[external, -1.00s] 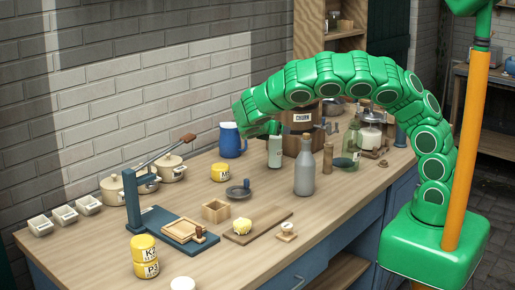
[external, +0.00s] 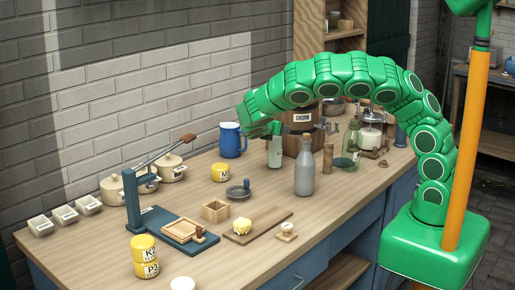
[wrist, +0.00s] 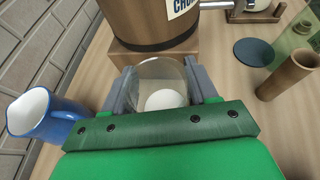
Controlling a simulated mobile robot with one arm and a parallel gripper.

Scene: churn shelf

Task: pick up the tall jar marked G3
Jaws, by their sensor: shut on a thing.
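My gripper (external: 270,137) reaches down onto the jar's upper part from above in the external view. In the wrist view, the two grey fingers of my gripper (wrist: 160,88) close on either side of a clear round jar (wrist: 146,70). A white round shape shows inside or under it. The jar's lower part is hidden there.
The churn (external: 296,144) is close behind the jar. A blue jug (external: 230,141) stands to its left and a grey bottle (external: 304,172) in front. A wooden cylinder (external: 328,159) and a green bottle (external: 351,139) stand to the right.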

